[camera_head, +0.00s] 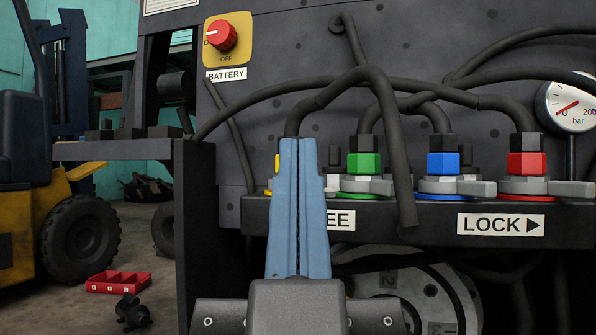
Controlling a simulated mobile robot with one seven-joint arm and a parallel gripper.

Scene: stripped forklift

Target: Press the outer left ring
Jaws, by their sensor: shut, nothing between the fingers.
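A row of hose couplings stands on a dark ledge (385,213). The outer left coupling (277,163) is mostly hidden behind my gripper; only slivers of yellow show at its left edge, and its ring cannot be made out clearly. To the right are couplings with a green nut (364,163), a blue nut (443,163) and a red nut (527,163), with green, blue and red rings below. My gripper (298,145) points upward with its blue fingers shut and empty, in front of the outer left coupling. I cannot tell whether it touches it.
Black hoses (370,80) arch over the couplings, and one end hangs down before the ledge. A LOCK label (500,224) with a right arrow is on the ledge; another label (340,221) shows only "EE". A red battery switch (222,36) and a gauge (571,106) are above.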

